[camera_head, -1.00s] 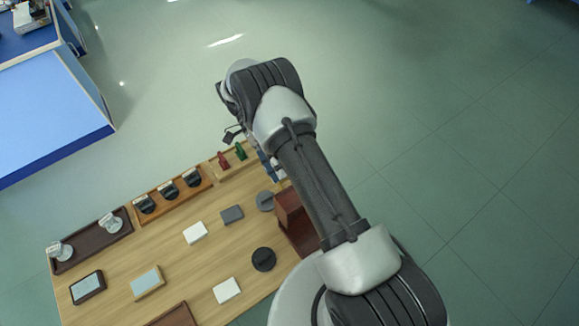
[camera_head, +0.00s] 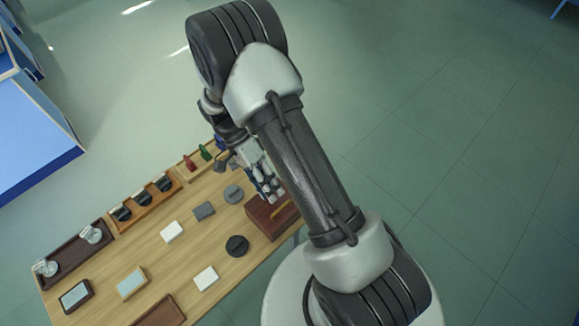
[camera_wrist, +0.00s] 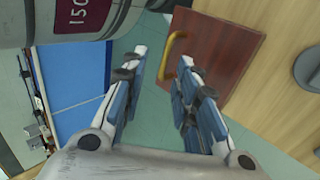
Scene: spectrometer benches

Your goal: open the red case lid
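The red case (camera_head: 262,219) is a reddish-brown box at the right edge of the wooden table, and its lid looks closed. In the wrist view the red case (camera_wrist: 222,52) fills the upper right. Its yellow handle (camera_head: 286,212) lies at the case's right edge in the head view. In the wrist view the handle (camera_wrist: 170,58) appears between my fingertips, nearer the right one. My gripper (camera_head: 270,192) is just above the case. In the wrist view my gripper (camera_wrist: 162,57) is open and empty. I cannot tell how far the fingertips are from the handle.
The wooden table (camera_head: 190,265) also holds a black disc (camera_head: 237,246), a grey disc (camera_head: 233,194), white blocks and a grey block. A blue bench (camera_head: 30,135) stands at the left. Floor right of the table is clear.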

